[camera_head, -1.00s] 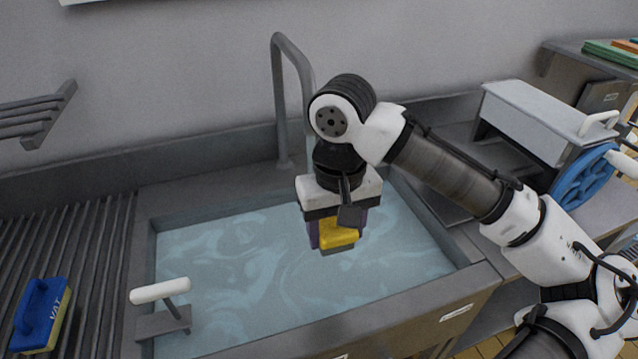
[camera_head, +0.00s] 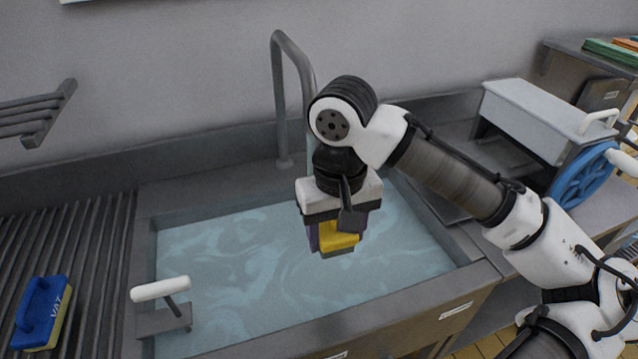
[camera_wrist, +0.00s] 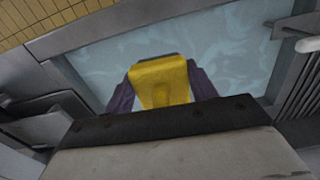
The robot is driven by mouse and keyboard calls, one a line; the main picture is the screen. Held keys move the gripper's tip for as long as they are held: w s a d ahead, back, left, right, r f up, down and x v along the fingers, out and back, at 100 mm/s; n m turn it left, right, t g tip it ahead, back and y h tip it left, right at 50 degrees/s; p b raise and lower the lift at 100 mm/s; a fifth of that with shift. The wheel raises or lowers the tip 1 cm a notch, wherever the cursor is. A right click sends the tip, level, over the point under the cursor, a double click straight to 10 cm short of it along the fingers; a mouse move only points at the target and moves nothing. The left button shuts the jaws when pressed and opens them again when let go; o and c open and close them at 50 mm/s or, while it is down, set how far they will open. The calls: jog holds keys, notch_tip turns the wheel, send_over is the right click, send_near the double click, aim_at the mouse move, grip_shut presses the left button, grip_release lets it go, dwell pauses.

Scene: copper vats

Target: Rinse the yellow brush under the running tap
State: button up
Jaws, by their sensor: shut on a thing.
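The yellow brush (camera_head: 338,238) is held between the purple-padded fingers of my gripper (camera_head: 322,236), which is shut on it and points down over the sink. The brush also shows in the wrist view (camera_wrist: 160,82), between the two fingers (camera_wrist: 162,92). The grey tap (camera_head: 279,90) rises behind the sink, and its spout end is hidden behind my wrist. A faint pale streak shows beside my wrist, but I cannot tell whether water touches the brush. The sink basin (camera_head: 147,262) holds swirling bluish water below the brush.
A blue brush (camera_head: 40,312) marked VAT lies on the ribbed drainboard (camera_head: 100,250) at left. A white-handled lever (camera_head: 160,290) stands at the sink's front left. A grey box (camera_head: 535,115) and blue wheel (camera_head: 580,180) stand at right. A wall rack (camera_head: 35,115) hangs at left.

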dwell(0.4)
jog(key=shift+s+r+p, duration=0.35)
jog(key=shift+r+p, duration=0.15)
jog(key=shift+p, duration=0.05)
jog(key=shift+s+r+p, duration=0.75)
jog(key=shift+s+p, duration=0.3)
jog(key=shift+s, duration=0.05)
jog(key=shift+s+r+p, duration=0.75)
jog(key=shift+s+p, duration=0.25)
jog(key=shift+s, duration=0.05)
